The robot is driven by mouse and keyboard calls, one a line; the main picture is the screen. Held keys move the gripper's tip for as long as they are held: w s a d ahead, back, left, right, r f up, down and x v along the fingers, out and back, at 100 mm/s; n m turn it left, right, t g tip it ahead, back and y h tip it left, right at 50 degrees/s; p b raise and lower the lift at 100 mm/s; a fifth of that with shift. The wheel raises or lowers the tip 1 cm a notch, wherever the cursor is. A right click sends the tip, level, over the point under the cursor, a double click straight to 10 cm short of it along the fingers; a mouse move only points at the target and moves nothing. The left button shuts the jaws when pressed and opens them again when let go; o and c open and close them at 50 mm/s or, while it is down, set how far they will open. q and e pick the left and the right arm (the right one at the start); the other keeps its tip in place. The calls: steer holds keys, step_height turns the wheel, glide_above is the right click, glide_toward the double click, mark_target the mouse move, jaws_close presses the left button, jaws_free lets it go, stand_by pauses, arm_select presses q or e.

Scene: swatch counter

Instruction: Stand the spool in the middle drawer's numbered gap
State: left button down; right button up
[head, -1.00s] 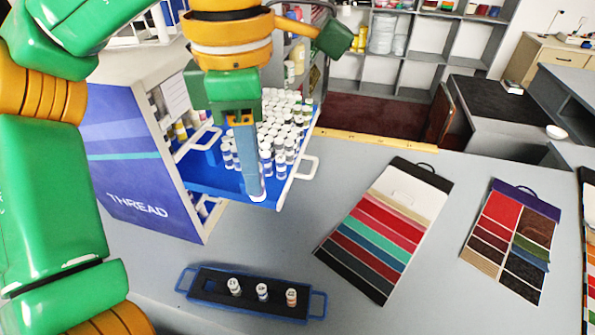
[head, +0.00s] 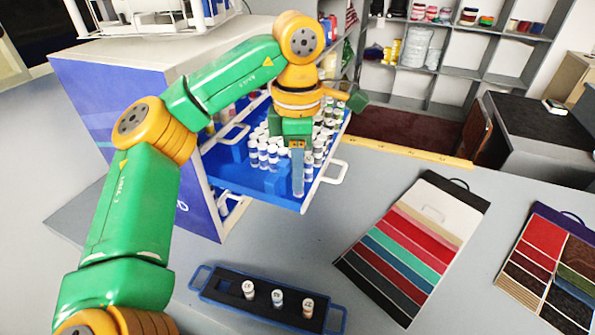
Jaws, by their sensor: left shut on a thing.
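The middle drawer (head: 232,174) of the thread cabinet (head: 85,85) is pulled open, a blue tray with rows of white-capped spools (head: 262,150). My left gripper (head: 298,188) points straight down over the drawer's near front part, close behind its front edge. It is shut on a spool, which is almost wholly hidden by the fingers. I cannot tell whether that spool touches the drawer floor. The numbers of the gaps are too small to read. My right gripper is not in view.
A blue-handled black tray (head: 225,285) with three spools (head: 278,298) lies on the counter in front. A striped swatch card (head: 440,205) and another swatch board (head: 540,260) lie to the right. Bare counter (head: 290,240) lies between tray and drawer.

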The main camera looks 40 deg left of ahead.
arm_select(q)
steer(key=c, duration=0.8)
jaws_free()
steer(key=shift+f, duration=0.1)
steer(key=shift+o, duration=0.2)
step_height(320, 180, up, 12)
steer(key=p, duration=0.5)
steer(key=shift+r, duration=0.2)
steer(key=shift+f, duration=0.1)
